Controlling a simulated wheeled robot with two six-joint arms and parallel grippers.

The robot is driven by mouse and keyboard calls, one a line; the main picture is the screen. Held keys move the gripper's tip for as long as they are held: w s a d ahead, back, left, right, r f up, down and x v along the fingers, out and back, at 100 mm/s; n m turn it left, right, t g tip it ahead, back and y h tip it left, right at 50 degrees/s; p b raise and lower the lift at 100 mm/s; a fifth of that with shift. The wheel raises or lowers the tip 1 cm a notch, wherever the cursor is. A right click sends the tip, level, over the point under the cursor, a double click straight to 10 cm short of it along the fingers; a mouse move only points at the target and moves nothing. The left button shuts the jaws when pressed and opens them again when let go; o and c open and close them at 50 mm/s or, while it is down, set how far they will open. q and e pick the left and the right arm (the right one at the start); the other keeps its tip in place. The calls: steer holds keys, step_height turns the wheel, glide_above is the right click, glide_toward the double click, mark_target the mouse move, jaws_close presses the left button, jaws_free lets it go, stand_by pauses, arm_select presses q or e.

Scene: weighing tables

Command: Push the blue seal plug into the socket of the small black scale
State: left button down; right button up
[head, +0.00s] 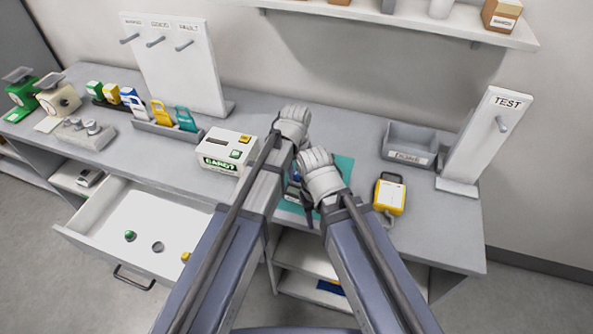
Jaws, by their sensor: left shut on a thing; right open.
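A small dark object (292,191), which looks like the small black scale, stands on the teal mat (343,166). My arms and grippers cover most of it, and its socket is hidden. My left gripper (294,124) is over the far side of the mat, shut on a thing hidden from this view. The blue seal plug cannot be made out. My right gripper (320,178) is nearer the front, over the mat and close beside the dark object. It is open, with a dark finger pointing down.
A white label box (226,150) stands left of the mat. A yellow device (389,194), a grey bin (409,146) and a TEST stand (484,140) are to the right. The open drawer (110,209) at front left holds small round plugs. Tags and scales line the left.

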arm_select(q)
steer(key=c, duration=0.6)
jaws_free()
steer(key=shift+o, duration=0.2)
steer(key=r+p, duration=0.7)
steer(key=p, duration=0.1)
steer(key=shift+s+r, duration=0.3)
steer(key=shift+r, duration=0.1)
steer(key=shift+f, duration=0.1)
